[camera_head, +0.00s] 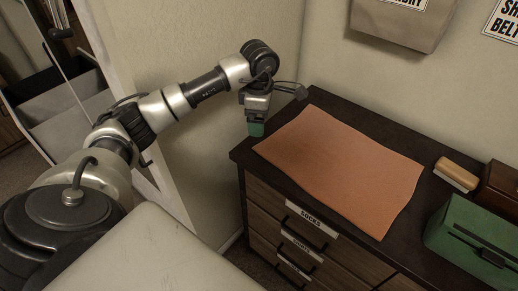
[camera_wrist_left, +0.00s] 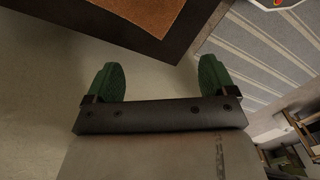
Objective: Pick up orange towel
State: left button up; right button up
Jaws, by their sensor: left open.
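The orange towel (camera_head: 340,168) lies flat, spread out on the dark dresser top (camera_head: 405,132). A corner of it shows at the top of the left wrist view (camera_wrist_left: 148,12). My left gripper (camera_head: 256,129) has green fingertips and hangs just beyond the dresser's left edge, apart from the towel. In the left wrist view its two fingers (camera_wrist_left: 160,80) are spread wide with nothing between them. My right gripper is in neither view.
A green box (camera_head: 470,240), a tan and white block (camera_head: 456,173) and a brown box (camera_head: 502,188) stand on the dresser's right side. Labelled drawers (camera_head: 305,232) face front. The wall is close behind the dresser, with a hanging bag (camera_head: 402,22) on it.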

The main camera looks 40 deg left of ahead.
aim_at(259, 150)
pick_arm(q)
notch_tip(259, 150, down, 9)
jog(key=b, duration=0.6)
jog(key=shift+f, duration=0.35)
jog(key=shift+f+b, duration=0.15)
jog(key=shift+b, duration=0.15)
jog(key=c, duration=1.3)
grip_shut()
